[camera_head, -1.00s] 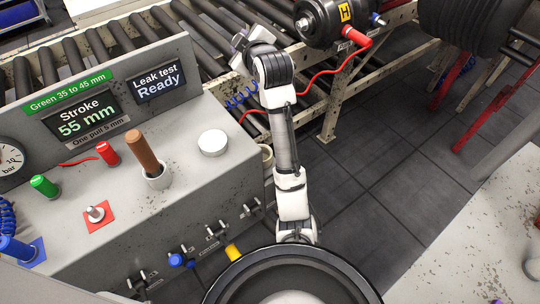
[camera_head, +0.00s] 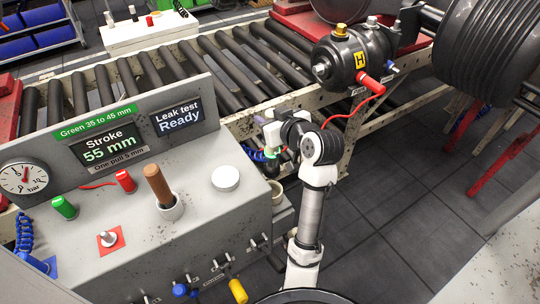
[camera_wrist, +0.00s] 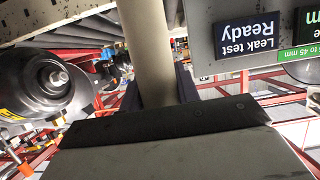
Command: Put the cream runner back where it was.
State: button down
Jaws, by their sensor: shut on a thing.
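My gripper (camera_head: 272,138) is beside the right end of the grey console, in front of the conveyor's side rail. In the wrist view my gripper (camera_wrist: 157,92) has its dark fingers on either side of a plain cream cylinder, which I take to be the cream runner (camera_wrist: 147,45). It is shut on the cylinder, which runs from the fingers to the picture's top edge; its far end is out of view. In the head view the arm and hand largely hide what is held. A small cream cup-like piece (camera_head: 283,190) shows at the console's right side.
The console (camera_head: 225,225) carries a wooden-brown lever (camera_head: 158,185), coloured knobs and a white round cap (camera_head: 226,178). A roller conveyor (camera_head: 235,70) lies behind. A black cylinder unit (camera_head: 345,62) with a red fitting and hose (camera_head: 355,110) stands right.

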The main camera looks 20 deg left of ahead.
aim_at(269, 153)
notch_tip(269, 153, down, 13)
jog(key=shift+r+p, duration=0.2)
jog(key=shift+p, duration=0.35)
jog(key=shift+f, duration=0.1)
jog(key=c, duration=1)
grip_release()
jog(key=shift+f, duration=0.1)
jog(key=shift+c, duration=0.2)
jog(key=b+v, duration=0.2)
jog(key=v, duration=1)
